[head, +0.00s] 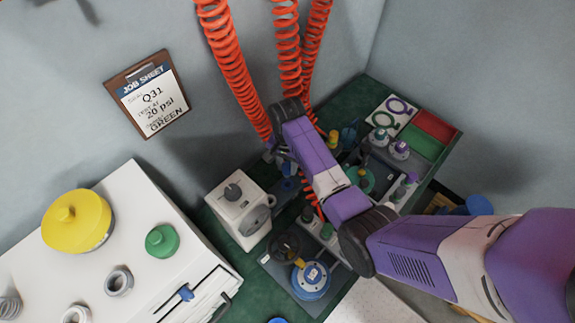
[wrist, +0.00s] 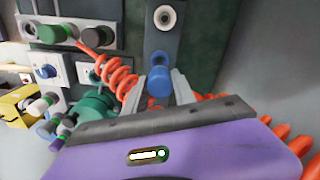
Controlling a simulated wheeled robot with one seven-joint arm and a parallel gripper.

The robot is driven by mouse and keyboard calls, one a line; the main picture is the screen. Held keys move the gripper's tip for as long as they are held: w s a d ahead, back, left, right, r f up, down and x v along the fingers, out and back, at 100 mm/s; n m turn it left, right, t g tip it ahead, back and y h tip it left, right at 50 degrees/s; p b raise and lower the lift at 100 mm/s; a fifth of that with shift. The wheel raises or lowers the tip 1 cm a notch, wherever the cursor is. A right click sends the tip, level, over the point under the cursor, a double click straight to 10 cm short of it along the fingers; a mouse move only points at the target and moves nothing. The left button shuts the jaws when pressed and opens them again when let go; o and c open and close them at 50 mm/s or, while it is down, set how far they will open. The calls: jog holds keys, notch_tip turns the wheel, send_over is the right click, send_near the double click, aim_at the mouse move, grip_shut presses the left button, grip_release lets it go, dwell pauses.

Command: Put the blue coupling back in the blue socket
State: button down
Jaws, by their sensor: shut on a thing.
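My gripper (wrist: 162,84) is shut on the blue coupling (wrist: 158,82), which sits between its two grey fingers in the wrist view. A slate-blue block (wrist: 166,48) lies beyond the fingers and carries a pale ringed round opening, which looks like the blue socket (wrist: 165,17). The coupling appears apart from that opening, nearer to me; its height above the block is hard to tell.
A white box with a dial (head: 238,205) stands left of my gripper. Coiled red hoses (head: 290,60) hang close by. A bench panel with a green knob (head: 360,180) lies under my arm. A white cabinet (head: 130,220) with a yellow disc (head: 78,220) stands at left.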

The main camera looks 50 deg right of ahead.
aim_at(287, 177)
jog(key=shift+f+b, duration=2)
jog(key=shift+f, duration=0.2)
jog(key=shift+p, duration=0.5)
jog(key=shift+f+b, duration=0.75)
jog(key=shift+f, duration=0.65)
jog(key=c, duration=0.9)
grip_release()
jog(key=shift+c, duration=0.2)
notch_tip(287, 177, up, 8)
jog(key=shift+f, duration=0.1)
